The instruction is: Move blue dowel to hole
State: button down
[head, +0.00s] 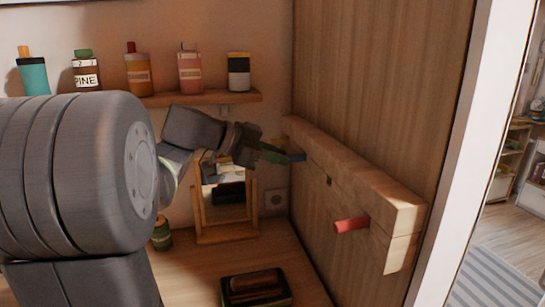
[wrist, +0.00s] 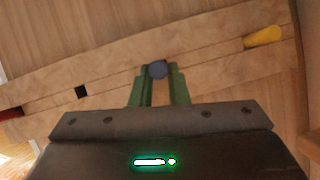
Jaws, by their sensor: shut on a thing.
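My gripper (head: 273,153) has green fingers shut on the blue dowel (head: 298,157), by the far part of the wooden board. In the wrist view the round blue dowel (wrist: 157,69) shows between the fingertips, in front of the board (wrist: 205,62). I cannot tell whether its far end sits in the board or only near it. The hole also shows in the head view (head: 329,181), between the blue dowel and a red dowel.
The red dowel (head: 352,225) sticks out of the board's near part. A yellow dowel (wrist: 263,36) sticks out at the right in the wrist view. A small mirror (head: 226,203) and a dark tray (head: 256,302) stand on the surface below. A shelf (head: 205,97) holds several bottles.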

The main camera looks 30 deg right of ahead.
jog(key=shift+s+d+b, duration=0.25)
jog(key=shift+d, duration=0.45)
jog(key=shift+s+d+b, duration=0.2)
jog(key=shift+d+b, duration=0.05)
jog(key=shift+d, duration=0.45)
jog(key=c, duration=1.3)
grip_release()
jog(key=v, duration=1.3)
jog(key=shift+a+r+b, duration=0.25)
jog(key=shift+a+b, duration=0.05)
jog(key=shift+b, duration=0.05)
jog(key=x, duration=1.4)
jog(key=shift+w+f+p, duration=0.1)
jog(key=shift+p, duration=0.3)
jog(key=shift+a, duration=0.25)
